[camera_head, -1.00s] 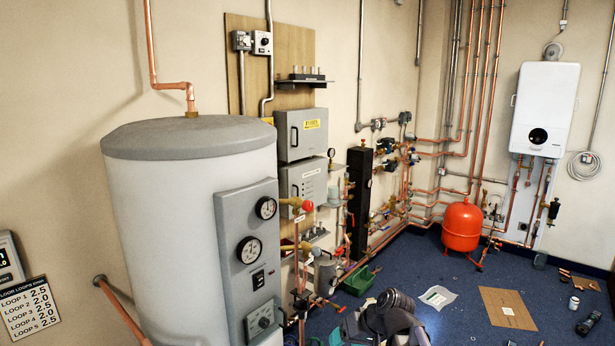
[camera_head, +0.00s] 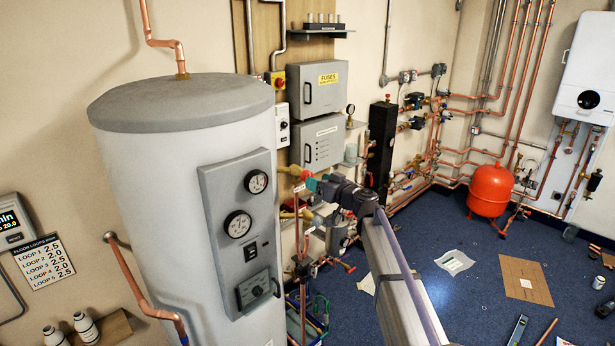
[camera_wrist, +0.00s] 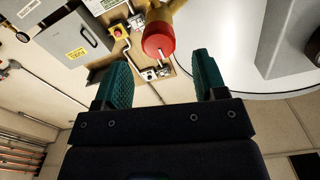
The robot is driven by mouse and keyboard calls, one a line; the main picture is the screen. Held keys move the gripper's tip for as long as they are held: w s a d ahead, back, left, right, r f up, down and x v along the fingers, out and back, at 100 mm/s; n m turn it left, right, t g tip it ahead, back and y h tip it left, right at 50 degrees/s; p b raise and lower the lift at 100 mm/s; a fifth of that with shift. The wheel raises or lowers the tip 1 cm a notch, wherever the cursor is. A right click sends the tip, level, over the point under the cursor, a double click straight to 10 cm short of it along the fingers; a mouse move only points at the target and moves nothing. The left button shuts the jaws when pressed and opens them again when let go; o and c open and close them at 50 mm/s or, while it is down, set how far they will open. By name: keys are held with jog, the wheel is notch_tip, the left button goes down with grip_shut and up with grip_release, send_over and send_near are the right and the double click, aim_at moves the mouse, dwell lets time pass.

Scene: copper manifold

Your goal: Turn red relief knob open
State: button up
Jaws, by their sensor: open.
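The red relief knob (camera_head: 305,175) is at the end of a brass fitting on the right side of the grey-topped tank (camera_head: 180,190). In the wrist view the round red knob (camera_wrist: 158,39) is just beyond my fingertips, roughly centred between them. My gripper (camera_wrist: 163,68) has two green fingers spread apart with nothing between them. In the head view my gripper (camera_head: 314,185) is right beside the knob and partly covers it. Contact cannot be told from the pictures.
The grey fuse box (camera_head: 320,88) is on the wall behind. A tall black column (camera_head: 381,145) and copper pipes are to the right. A red round vessel (camera_head: 489,190) stands on the blue floor. Pipework below the knob is partly hidden by my arm.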

jog(key=x, duration=0.5)
jog(key=shift+w, duration=0.2)
jog(key=shift+w+a, duration=0.1)
jog(key=shift+a, duration=0.15)
jog(key=shift+c, duration=0.2)
jog(key=c, duration=0.9)
